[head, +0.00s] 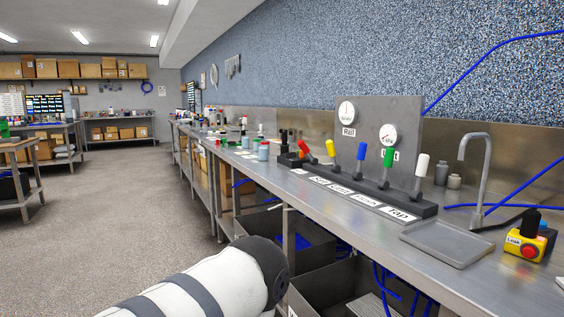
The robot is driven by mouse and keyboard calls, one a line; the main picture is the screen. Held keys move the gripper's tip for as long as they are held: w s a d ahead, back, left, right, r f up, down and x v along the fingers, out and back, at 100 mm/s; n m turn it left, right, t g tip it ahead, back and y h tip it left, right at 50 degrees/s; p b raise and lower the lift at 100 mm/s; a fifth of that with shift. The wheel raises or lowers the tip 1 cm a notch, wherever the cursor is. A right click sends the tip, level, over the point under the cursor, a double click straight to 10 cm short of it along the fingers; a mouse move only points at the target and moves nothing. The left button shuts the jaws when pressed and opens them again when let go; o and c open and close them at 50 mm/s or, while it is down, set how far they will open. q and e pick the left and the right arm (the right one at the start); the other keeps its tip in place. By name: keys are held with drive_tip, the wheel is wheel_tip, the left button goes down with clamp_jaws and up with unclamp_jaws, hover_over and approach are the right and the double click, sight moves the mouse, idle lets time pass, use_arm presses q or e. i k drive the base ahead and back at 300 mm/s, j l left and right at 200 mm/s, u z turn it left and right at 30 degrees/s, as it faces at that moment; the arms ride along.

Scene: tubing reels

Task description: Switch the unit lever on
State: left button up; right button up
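A row of coloured levers stands on a dark base (428,209) on the steel bench: red (303,148), yellow (331,148), blue (362,151), green (389,157) and white (422,164). White labels lie along the front of the base; the rightmost reads "Tap" (399,213), while the others are too small to read surely, so I cannot tell which lever is the unit's. Neither gripper is in view. One white arm link of mine shows at the bottom, away from the levers.
A grey panel (368,113) with two round gauges stands behind the levers. To the right are a shallow tray (446,244), a tap (477,180) and a yellow box with a red button (527,246). Bottles (264,151) stand to the left. Dark bins (338,287) sit below the bench.

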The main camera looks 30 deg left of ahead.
sight(357, 175)
drive_tip(key=u, duration=0.6)
drive_tip(key=i+j+z, duration=0.15)
drive_tip(key=j, duration=0.25)
drive_tip(key=i+j+z, duration=0.2)
drive_tip(key=j, duration=0.2)
drive_tip(key=i+j+z, duration=0.15)
drive_tip(key=j, duration=0.3)
drive_tip(key=j+z, duration=0.15)
drive_tip(key=j, duration=0.3)
